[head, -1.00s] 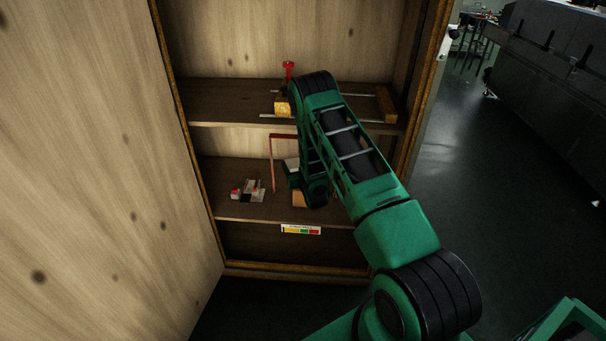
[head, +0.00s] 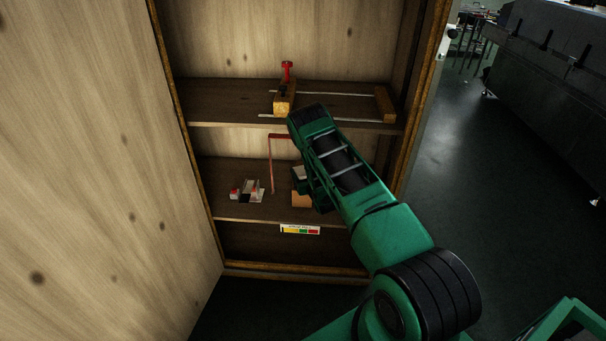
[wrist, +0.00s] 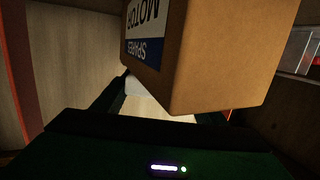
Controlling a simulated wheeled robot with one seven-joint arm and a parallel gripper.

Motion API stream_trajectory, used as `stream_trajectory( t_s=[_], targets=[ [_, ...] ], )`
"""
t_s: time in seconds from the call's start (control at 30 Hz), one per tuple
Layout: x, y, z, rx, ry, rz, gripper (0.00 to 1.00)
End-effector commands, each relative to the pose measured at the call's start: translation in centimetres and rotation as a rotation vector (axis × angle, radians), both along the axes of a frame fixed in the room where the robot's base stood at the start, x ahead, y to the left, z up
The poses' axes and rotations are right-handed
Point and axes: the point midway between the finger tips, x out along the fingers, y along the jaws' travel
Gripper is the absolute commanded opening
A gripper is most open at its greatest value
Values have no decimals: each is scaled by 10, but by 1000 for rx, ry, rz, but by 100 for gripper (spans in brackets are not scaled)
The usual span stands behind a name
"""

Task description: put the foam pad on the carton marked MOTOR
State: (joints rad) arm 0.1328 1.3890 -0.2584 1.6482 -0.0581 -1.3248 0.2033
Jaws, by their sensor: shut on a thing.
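The carton marked MOTOR (wrist: 215,55) fills the upper middle of the wrist view, its blue and white label upside down. In the head view the tan carton (head: 301,199) stands on the lower shelf, partly behind my arm. My gripper (wrist: 165,108) is shut on the pale foam pad (wrist: 150,107), which shows between the dark fingers and is partly hidden by the carton. In the head view the pad (head: 299,173) is a small pale patch at the carton's upper edge. I cannot tell whether pad and carton touch.
A red frame (head: 271,165) stands just left of the carton. A grey, white and red item (head: 248,191) sits farther left on the lower shelf (head: 235,212). A clamp with wooden blocks (head: 284,101) lies on the upper shelf, above my arm. The cabinet's right wall is close.

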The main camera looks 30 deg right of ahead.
Motion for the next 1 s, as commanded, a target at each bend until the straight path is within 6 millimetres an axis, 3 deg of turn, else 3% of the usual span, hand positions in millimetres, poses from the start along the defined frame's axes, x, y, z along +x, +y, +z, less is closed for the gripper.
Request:
stream_trajectory(
  t_s=[0.17, 0.2, 0.27, 0.67, 1.0],
  targets=[
    [0, 0, -2, 0, 1, 0, 45],
    [0, 0, -2, 0, 0, 0, 73],
    [0, 0, -2, 0, 1, 0, 84],
    [-5, 1, 0, 1, 3, 0, 84],
    [-63, 13, 9, -1, 5, 0, 84]
  ],
)
